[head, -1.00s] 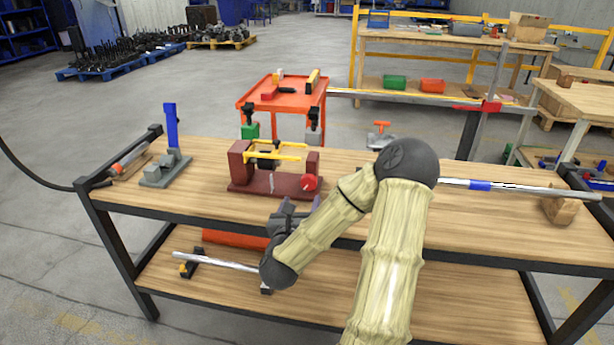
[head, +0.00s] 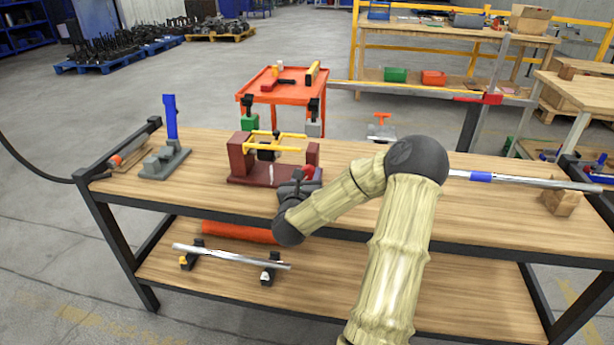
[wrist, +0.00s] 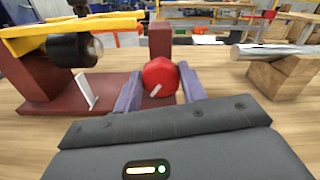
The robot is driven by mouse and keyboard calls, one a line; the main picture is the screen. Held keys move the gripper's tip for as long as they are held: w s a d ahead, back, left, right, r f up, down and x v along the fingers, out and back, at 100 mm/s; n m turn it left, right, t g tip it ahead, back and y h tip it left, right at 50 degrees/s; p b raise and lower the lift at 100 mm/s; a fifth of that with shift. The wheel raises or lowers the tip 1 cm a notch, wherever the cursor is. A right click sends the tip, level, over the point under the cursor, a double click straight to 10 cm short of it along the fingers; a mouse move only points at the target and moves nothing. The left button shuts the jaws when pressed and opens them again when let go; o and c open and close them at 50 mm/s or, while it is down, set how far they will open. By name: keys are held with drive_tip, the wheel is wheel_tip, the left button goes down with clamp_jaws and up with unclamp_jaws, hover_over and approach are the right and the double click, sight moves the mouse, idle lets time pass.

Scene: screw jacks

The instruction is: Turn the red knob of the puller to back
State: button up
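The puller is a dark red block frame (head: 242,162) with yellow bars on the wooden bench; its base (wrist: 60,122) shows in the wrist view. Its round red knob (head: 308,171) is at the right front, partly covered by my gripper in the head view. My gripper (wrist: 158,92) is open, with one purple-grey finger on each side of the knob. The fingers look close to the knob; I cannot tell whether they touch it. In the head view my gripper (head: 299,186) is in front of the puller.
A blue-handled grey tool (head: 170,120) stands left on the bench. A long metal bar (head: 540,182) rests on a wooden block (head: 560,202) at the right. A red cart (head: 290,93) stands behind. The bench's front middle is clear.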

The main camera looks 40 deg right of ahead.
drive_tip(key=c, duration=0.3)
drive_tip(key=shift+c, duration=0.2)
drive_tip(key=shift+n, duration=0.5)
